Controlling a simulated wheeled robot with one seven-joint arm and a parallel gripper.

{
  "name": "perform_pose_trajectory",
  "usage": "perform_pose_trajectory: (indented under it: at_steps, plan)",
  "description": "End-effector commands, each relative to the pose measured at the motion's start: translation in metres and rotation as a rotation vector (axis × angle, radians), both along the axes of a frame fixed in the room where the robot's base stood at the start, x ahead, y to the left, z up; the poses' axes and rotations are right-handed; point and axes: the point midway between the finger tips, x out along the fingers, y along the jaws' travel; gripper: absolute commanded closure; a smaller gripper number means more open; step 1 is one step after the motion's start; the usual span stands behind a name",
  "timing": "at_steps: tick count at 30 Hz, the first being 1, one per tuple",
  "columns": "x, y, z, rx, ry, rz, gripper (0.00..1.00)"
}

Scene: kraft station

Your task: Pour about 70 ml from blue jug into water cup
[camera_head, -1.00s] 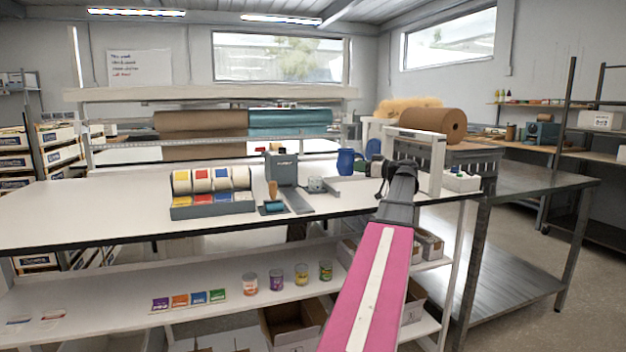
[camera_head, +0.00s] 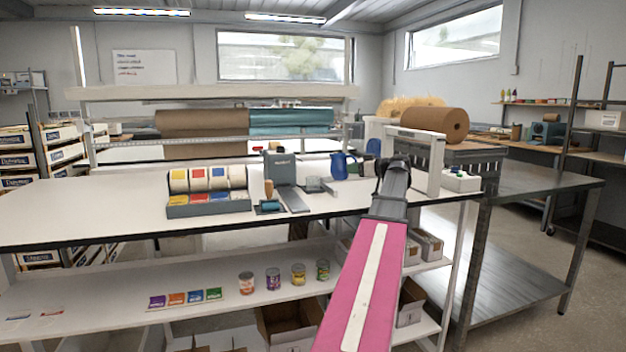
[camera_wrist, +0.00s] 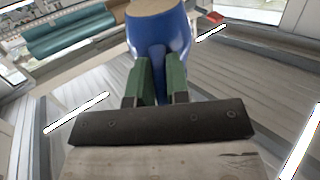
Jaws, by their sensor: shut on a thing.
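The blue jug (camera_head: 339,166) is right of the scale-like grey device on the white table and looks tilted to the left. In the wrist view the jug (camera_wrist: 160,35) fills the top middle, with a tan surface at its upper end. My gripper (camera_wrist: 161,82) has its green fingers closed on the jug's narrow blue handle part. In the head view my arm hides the fingers. A small grey, see-through vessel (camera_head: 313,185), perhaps the water cup, stands left of and below the jug. Its contents, and any stream between them, are too small to make out.
A grey upright device (camera_head: 281,168) stands left of the small vessel. A rack of coloured rolls (camera_head: 208,190) is further left. A white frame (camera_head: 437,165) stands right of my arm. The left part of the white table (camera_head: 90,215) is clear.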

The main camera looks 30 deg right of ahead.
Motion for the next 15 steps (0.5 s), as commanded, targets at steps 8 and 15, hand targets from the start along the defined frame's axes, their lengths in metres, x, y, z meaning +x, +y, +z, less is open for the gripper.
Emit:
perform_pose_trajectory:
  at_steps: [8,15]
  plan:
    - [0.012,0.005,-0.003,-0.077,0.153,0.001,1.0]
    - [0.022,0.01,0.004,-0.137,0.273,0.001,1.0]
